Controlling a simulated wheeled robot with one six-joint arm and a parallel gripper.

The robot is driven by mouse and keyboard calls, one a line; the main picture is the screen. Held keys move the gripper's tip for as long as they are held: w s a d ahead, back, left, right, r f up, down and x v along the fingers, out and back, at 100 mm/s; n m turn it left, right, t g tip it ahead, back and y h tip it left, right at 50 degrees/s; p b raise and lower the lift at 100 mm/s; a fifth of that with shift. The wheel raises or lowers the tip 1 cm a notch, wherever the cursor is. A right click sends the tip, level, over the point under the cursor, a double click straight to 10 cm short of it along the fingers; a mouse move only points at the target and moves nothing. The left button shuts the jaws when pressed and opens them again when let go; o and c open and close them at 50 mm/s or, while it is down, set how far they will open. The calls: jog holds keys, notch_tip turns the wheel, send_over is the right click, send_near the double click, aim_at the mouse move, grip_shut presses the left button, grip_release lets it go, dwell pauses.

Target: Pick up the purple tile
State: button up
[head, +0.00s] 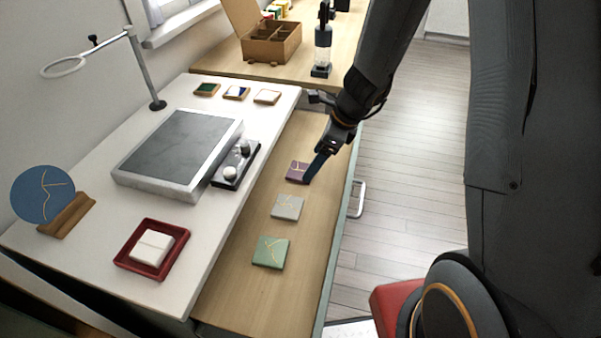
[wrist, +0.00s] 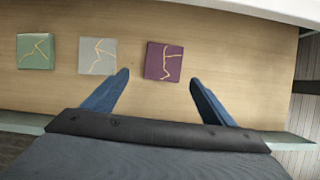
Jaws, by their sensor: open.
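The purple tile (head: 298,171) with gold seams lies flat on the wooden surface, farthest back in a row of tiles in the head view. In the wrist view the purple tile (wrist: 164,62) lies beyond my open fingertips, between their lines and nearer the left finger. My gripper (head: 314,167) is just right of the tile in the head view and partly overlaps its edge there. My gripper (wrist: 159,80) is open and empty in the wrist view, its blue fingers spread wide. I cannot tell the exact height of the fingertips above the wood.
A grey tile (head: 287,207) and a green tile (head: 270,252) lie on the wooden surface (head: 237,290) in front of the purple one. The raised white top (head: 90,173) borders it on the left, carrying a black tray (head: 226,181) and a red tray (head: 122,259).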

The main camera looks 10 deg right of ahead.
aim_at(302, 171)
jog(key=f, duration=0.1)
jog(key=w+a+f, duration=0.1)
jog(key=a+f, duration=0.1)
jog(key=shift+w+a+f, duration=0.15)
jog(key=shift+w+a, duration=0.05)
jog(key=shift+w, duration=0.1)
jog(key=shift+w+a+f, duration=0.1)
jog(key=shift+a+f, duration=0.1)
jog(key=shift+f, duration=0.35)
jog(key=c, duration=1.2)
